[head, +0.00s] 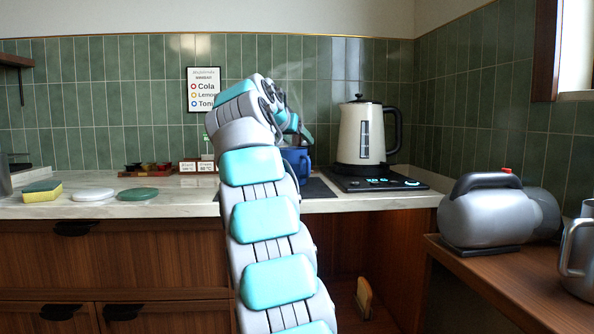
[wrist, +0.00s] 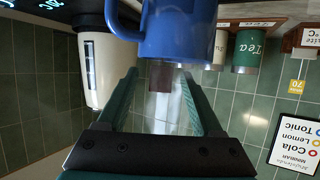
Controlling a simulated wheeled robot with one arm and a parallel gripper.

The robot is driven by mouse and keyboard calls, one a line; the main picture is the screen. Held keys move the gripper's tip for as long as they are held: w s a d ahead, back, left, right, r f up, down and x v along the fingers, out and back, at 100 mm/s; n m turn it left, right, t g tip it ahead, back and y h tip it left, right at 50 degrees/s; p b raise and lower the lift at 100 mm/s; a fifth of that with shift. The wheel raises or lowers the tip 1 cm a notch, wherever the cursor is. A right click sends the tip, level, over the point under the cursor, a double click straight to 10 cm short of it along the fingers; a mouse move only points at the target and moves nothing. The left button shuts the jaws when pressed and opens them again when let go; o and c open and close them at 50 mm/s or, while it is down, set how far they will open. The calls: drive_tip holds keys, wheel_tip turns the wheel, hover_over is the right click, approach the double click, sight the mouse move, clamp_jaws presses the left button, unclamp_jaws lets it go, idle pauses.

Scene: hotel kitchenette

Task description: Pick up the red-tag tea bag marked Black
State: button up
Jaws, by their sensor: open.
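In the wrist view, which is upside down, a small dark red tag (wrist: 161,75) shows between my fingertips, at the rim of a blue mug (wrist: 180,30). No marking can be read on it, and no bag or string is clear. My gripper (wrist: 160,84) has its two green fingers apart, with a whitish haze between them. In the head view my gripper (head: 287,126) is above the blue mug (head: 297,163), partly hidden by my arm. The mug's inside is hidden.
A cream kettle (head: 364,135) stands on a black base (head: 375,181) right of the mug. A reddish tray (head: 148,170) with small items and little signs (head: 197,166) is to the left. Counter left of my arm holds a sponge (head: 42,191) and round discs (head: 138,194).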

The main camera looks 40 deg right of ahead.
drive_tip(key=x, duration=0.3)
drive_tip(key=shift+w+d+p, duration=0.15)
drive_tip(key=shift+d+p, duration=0.05)
drive_tip(key=shift+p, duration=0.1)
drive_tip(key=shift+c, duration=0.2)
clamp_jaws()
